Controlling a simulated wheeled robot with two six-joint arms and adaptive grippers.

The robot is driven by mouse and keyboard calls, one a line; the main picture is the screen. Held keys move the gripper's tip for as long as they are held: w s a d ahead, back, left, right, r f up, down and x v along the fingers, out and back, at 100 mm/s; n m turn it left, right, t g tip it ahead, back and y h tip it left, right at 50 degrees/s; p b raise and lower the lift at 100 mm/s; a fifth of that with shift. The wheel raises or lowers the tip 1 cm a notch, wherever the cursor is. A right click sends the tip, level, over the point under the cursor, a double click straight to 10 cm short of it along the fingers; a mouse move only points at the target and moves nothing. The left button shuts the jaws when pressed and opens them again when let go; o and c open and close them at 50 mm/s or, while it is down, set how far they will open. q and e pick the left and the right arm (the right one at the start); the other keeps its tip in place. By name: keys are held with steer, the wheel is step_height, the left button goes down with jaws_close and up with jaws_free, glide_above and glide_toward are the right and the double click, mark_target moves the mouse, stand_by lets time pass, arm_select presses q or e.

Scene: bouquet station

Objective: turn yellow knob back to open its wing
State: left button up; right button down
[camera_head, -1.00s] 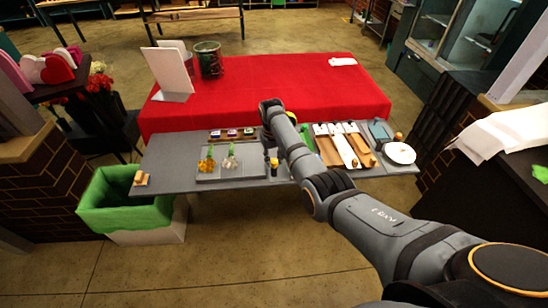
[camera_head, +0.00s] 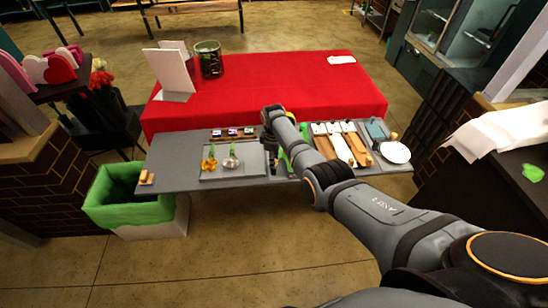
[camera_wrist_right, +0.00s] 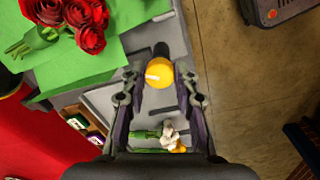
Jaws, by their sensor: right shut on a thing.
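The yellow knob (camera_wrist_right: 159,72) shows in the right wrist view as a round top with a small white mark, beside a dark post. My right gripper (camera_wrist_right: 159,84) has its fingers on either side of the knob and is shut on it. In the head view my right gripper (camera_head: 270,128) is over the grey table, and its own arm hides much of the work there. Green wrapping sheets (camera_wrist_right: 100,58) with red roses (camera_wrist_right: 75,20) lie beside the knob in the wrist view. I cannot tell the wing's exact position. My left gripper is not in view.
Small orange (camera_head: 208,164) and white (camera_head: 231,162) flower pieces stand on a grey tray left of the arm. Wooden and white strips (camera_head: 345,145) and a white plate (camera_head: 395,152) are to the right. A green-lined bin (camera_head: 110,212) stands at the left table end.

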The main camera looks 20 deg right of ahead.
steer(key=n, duration=0.5)
steer(key=shift+w+r+n+p, duration=0.1)
steer(key=shift+n+p, duration=0.2)
steer(key=shift+p, duration=0.05)
stand_by(0.3)
steer(key=c, duration=1)
jaws_free()
steer(key=r, duration=1.2)
steer(key=shift+s, duration=0.3)
